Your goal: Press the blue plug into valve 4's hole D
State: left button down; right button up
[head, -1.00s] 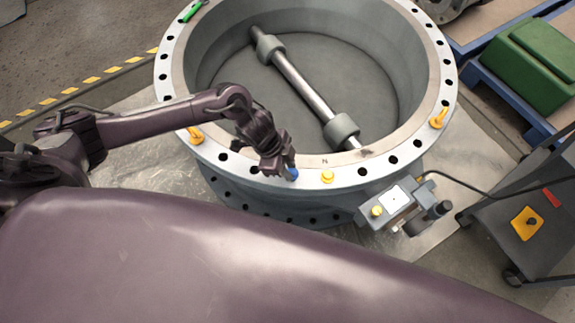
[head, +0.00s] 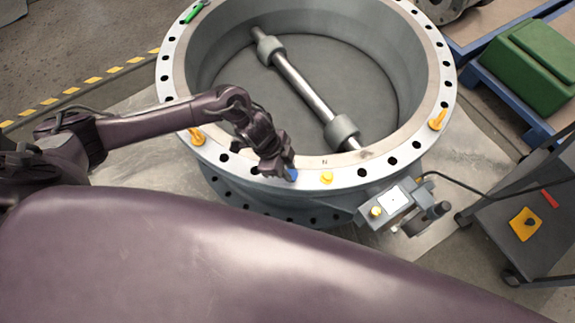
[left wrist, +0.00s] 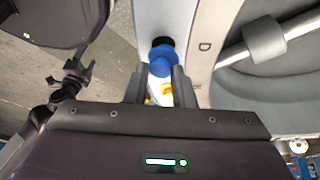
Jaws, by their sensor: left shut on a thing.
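The blue plug (head: 292,175) is at the near rim of the large grey valve (head: 215,160), and it also shows in the left wrist view (left wrist: 160,62). My left gripper (head: 285,172) is shut on it, with a finger on each side in the left wrist view (left wrist: 159,88). A dark hole (left wrist: 163,41) lies in the flange just beyond the plug, beside a letter D (left wrist: 205,47). The plug partly covers this hole; I cannot tell whether its tip is inside. My right gripper is not in view.
A yellow plug (head: 327,178) sits in the rim to the right of the blue one. Orange fittings (head: 197,136) (head: 437,119) stand on the flange. A grey actuator box (head: 393,203) juts from the valve's near side. A dark cart (head: 530,220) stands at right.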

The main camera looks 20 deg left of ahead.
pick_arm(q)
jog(key=shift+r+p, duration=0.1)
jog(key=shift+p, duration=0.25)
dwell(0.6)
jog(key=shift+f+b, duration=0.35)
jog(key=shift+f, duration=0.35)
dwell(0.4)
dwell(0.7)
jog(key=shift+f, duration=0.2)
jog(key=shift+s+a+f, duration=0.1)
jog(key=shift+f, duration=0.45)
jog(key=c, duration=0.7)
grip_release()
jog(key=shift+r, duration=0.1)
